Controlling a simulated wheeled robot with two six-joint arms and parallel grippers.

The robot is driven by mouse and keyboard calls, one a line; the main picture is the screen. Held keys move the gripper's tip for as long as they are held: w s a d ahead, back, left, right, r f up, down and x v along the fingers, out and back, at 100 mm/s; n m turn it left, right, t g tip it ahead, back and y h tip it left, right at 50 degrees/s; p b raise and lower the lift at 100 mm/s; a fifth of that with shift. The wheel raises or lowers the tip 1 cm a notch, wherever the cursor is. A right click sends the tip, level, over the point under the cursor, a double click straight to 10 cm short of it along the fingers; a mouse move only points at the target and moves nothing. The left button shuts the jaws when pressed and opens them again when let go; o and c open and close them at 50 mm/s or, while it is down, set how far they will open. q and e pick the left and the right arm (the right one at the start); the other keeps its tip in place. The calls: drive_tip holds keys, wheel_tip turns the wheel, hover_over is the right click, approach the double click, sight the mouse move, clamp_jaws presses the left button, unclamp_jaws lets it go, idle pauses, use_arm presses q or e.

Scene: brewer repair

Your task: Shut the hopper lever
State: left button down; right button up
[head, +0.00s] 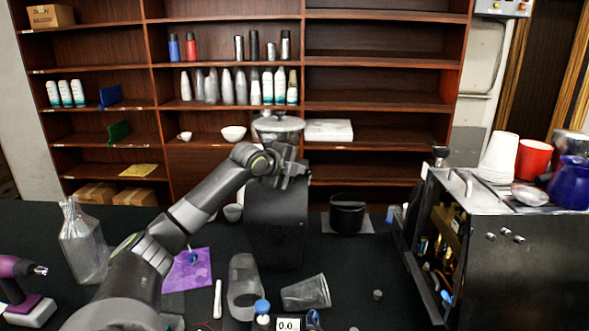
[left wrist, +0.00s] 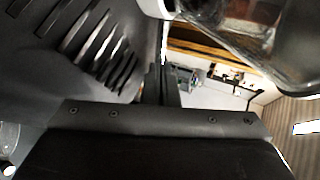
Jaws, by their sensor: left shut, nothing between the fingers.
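The grinder (head: 276,225) is a dark box-shaped machine standing on the black table near the middle of the head view. Its clear hopper (head: 278,127) with a pale lid sits on top; part of it also shows at the upper right of the left wrist view (left wrist: 255,40). My left gripper (head: 292,172) is at the top of the grinder, just below the hopper. Its fingers (left wrist: 161,85) are closed together with nothing between them. I cannot make out the hopper lever; the gripper and arm cover part of that area. My right gripper is not in view.
An espresso machine (head: 510,250) with an open side stands at the right, with cups on top. A black container (head: 348,213) is right of the grinder. A glass flask (head: 82,240) stands left; a clear cup (head: 306,293) and small tools lie in front.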

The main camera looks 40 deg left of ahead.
use_arm(q)
drive_tip(key=shift+w+d+n+y, duration=0.1)
drive_tip(key=shift+w+n+y, duration=0.1)
drive_tip(key=shift+n+y, duration=0.1)
drive_tip(key=shift+w+d+r+n+g+y+p, duration=0.1)
drive_tip(key=shift+w+d+n+g+y+p, duration=0.05)
drive_tip(key=shift+w+n+y+p, duration=0.4)
drive_tip(key=shift+w+d+r+n+g+y+p, duration=0.1)
drive_tip(key=shift+w+n+g+y+p, duration=0.05)
drive_tip(key=shift+w+n+y+p, duration=0.4)
drive_tip(key=w+a+n+g+y+p, duration=0.1)
drive_tip(key=w+a+n+g+y, duration=0.1)
drive_tip(key=w+n+g+y, duration=0.3)
drive_tip(key=shift+w+a+f+n+y, duration=0.25)
drive_tip(key=shift+w+n+y, duration=0.65)
drive_tip(key=shift+w+n, duration=0.25)
drive_tip(key=shift+p, duration=0.3)
